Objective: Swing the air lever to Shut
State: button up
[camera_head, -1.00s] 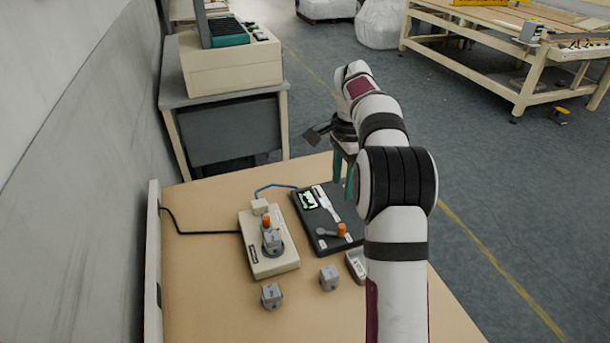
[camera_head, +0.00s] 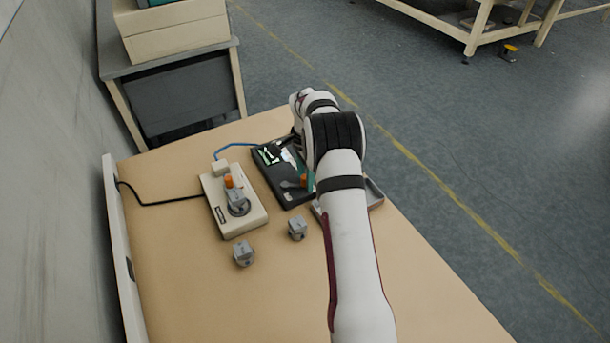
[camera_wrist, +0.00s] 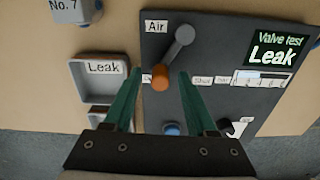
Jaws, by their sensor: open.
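The air lever (camera_wrist: 173,55) is a grey arm on the dark test panel (camera_wrist: 215,35), under an "Air" label. Its orange knob (camera_wrist: 160,80) points down in the wrist view. A small label reading "Shut" (camera_wrist: 203,80) lies to the knob's right; another beside the knob is mostly hidden. My gripper (camera_wrist: 160,74) is open, its green fingertips on either side of the orange knob, with gaps visible. Whether they reach down to its height is hard to tell. In the head view the knob (camera_head: 304,181) shows beside a green finger; my arm hides most of the gripper.
The panel display (camera_wrist: 274,51) reads "Valve test Leak". A grey tray labelled "Leak" (camera_wrist: 103,88) sits left of the panel. A blue button (camera_wrist: 172,129) is between the fingers.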

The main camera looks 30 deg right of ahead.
jog(key=shift+c, duration=0.4)
grip_shut()
jog(key=shift+w, duration=0.15)
jog(key=n, duration=0.1)
jog(key=w+n, duration=0.1)
jog(key=n, duration=0.1)
jog(key=shift+w+d, duration=0.15)
jog(key=shift+d, duration=0.2)
jog(key=w+n, duration=0.1)
jog(key=n, duration=0.2)
jog(key=shift+w, duration=0.15)
jog(key=n, duration=0.1)
jog(key=w+n, duration=0.1)
jog(key=n, duration=0.1)
jog(key=shift+w, duration=0.3)
jog(key=shift+w+a+n, duration=0.2)
jog(key=shift+w+n, duration=0.1)
jog(key=shift+n, duration=0.45)
jog(key=shift+w+a+n, duration=0.15)
jog(key=shift+w+n, duration=0.1)
jog(key=shift+n, duration=0.5)
jog(key=shift+r, duration=0.1)
